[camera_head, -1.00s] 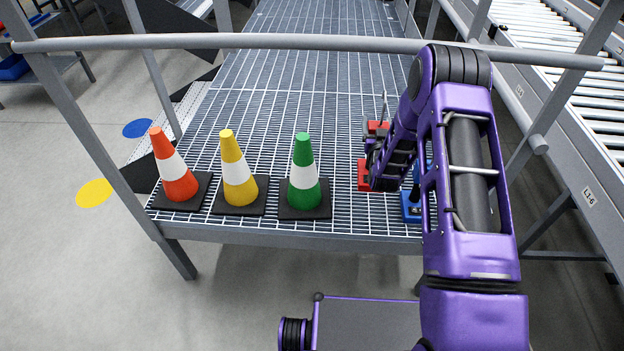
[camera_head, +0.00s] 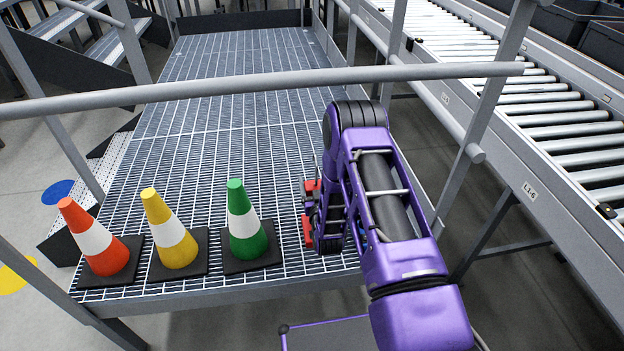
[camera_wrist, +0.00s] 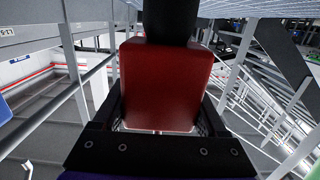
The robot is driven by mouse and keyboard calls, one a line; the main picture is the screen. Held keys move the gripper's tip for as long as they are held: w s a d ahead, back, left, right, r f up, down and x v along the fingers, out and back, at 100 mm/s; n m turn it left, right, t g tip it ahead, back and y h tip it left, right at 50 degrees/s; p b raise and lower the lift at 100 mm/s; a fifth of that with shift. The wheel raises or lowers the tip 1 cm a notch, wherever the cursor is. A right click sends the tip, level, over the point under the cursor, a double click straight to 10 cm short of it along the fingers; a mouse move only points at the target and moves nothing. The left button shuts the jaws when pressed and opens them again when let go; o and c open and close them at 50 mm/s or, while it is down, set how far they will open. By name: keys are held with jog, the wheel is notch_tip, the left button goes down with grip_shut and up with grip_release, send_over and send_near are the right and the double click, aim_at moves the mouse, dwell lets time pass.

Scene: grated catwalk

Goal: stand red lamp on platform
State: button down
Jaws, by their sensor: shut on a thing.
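The red lamp shows in the wrist view as a red block (camera_wrist: 165,85) with a black part above it. My gripper (camera_wrist: 160,108) is shut on it, one finger on each side. In the head view, my gripper (camera_head: 315,207) is at the right side of the grated platform (camera_head: 215,130), mostly hidden by my purple arm. Red parts of the lamp (camera_head: 307,230) show below and above the gripper. Whether the lamp touches the grating cannot be told.
An orange cone (camera_head: 95,240), a yellow cone (camera_head: 170,233) and a green cone (camera_head: 244,225) stand on black bases along the platform's front. A grey rail (camera_head: 260,88) crosses above the platform. A roller conveyor (camera_head: 540,115) runs on the right. The platform behind the cones is clear.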

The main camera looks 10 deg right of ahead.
jog(key=shift+r, duration=0.15)
jog(key=shift+f, duration=0.2)
grip_release()
jog(key=shift+r, duration=0.1)
jog(key=s+p, duration=0.1)
jog(key=s, duration=1.1)
jog(key=shift+r, duration=0.45)
